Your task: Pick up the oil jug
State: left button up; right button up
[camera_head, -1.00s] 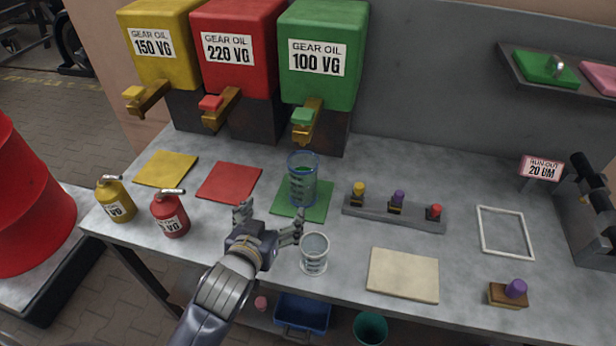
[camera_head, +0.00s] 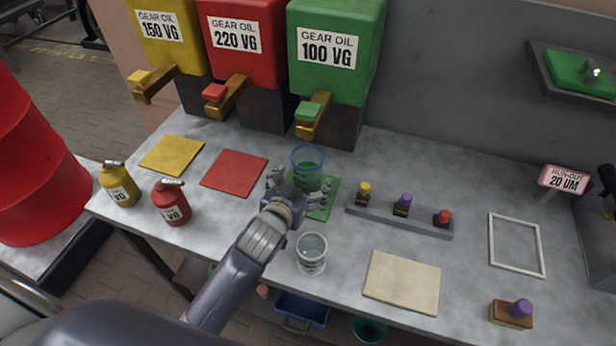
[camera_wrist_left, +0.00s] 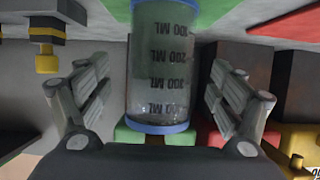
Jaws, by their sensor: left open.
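The oil jug (camera_head: 307,160) is a clear cylinder with a blue rim. It stands upright on the green mat (camera_head: 327,208), below the green dispenser's tap, and looks green inside. My left gripper (camera_head: 298,184) is open at the near side of the jug, with one finger to its left and one to its right. The left wrist view shows the jug (camera_wrist_left: 160,65) with ML marks between the two spread fingers, with visible gaps on both sides. The gripper hides the jug's lower part in the head view. My right gripper is not in view.
A clear cup (camera_head: 311,255) stands close to my left forearm. Yellow (camera_head: 158,70), red and green (camera_head: 335,60) gear oil dispensers stand behind. Small yellow (camera_head: 119,185) and red (camera_head: 172,203) cans are at left. A stamp rack (camera_head: 400,215) is at right.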

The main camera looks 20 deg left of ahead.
pick_arm(q)
jog(key=x, duration=0.3)
jog(key=shift+w+p, duration=0.15)
jog(key=shift+p, duration=0.25)
jog(key=shift+w+f, duration=0.35)
jog(key=shift+w, duration=0.2)
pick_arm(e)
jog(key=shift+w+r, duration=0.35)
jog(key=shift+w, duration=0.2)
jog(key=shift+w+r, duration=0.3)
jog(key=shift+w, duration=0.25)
pick_arm(q)
jog(key=shift+s, duration=0.1)
jog(key=c, duration=1.3)
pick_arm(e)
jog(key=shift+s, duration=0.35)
pick_arm(q)
jog(key=shift+r, duration=0.2)
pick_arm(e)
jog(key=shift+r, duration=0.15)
